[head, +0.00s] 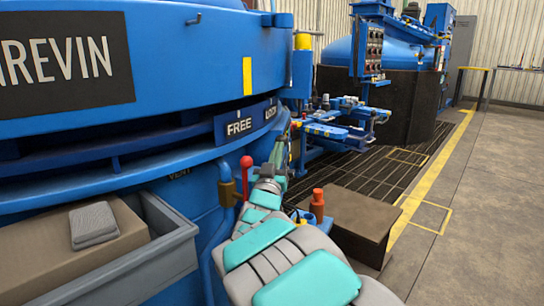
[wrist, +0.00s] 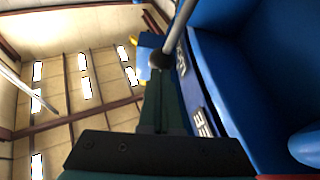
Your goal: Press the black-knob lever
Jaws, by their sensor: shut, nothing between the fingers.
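I cannot clearly make out the black-knob lever in the head view. In the wrist view, a grey rod (wrist: 181,24) slants down from the top edge to a dark end just beyond my fingertips. I cannot tell whether that dark end is the black knob or whether my gripper touches it. My gripper (wrist: 155,76) is shut and empty, pointing along the blue furnace wall beside the FREE and LOCK plates. In the head view, my arm reaches forward past the FREE plate (head: 239,127), and its fingertips are hard to make out.
A red-knob lever (head: 246,164) stands just left of my arm. A grey bin (head: 165,255) holding a cardboard box is at lower left. A brown block (head: 350,219) and an orange-red fitting (head: 317,204) are right of my arm. Open floor (head: 490,190) lies at right.

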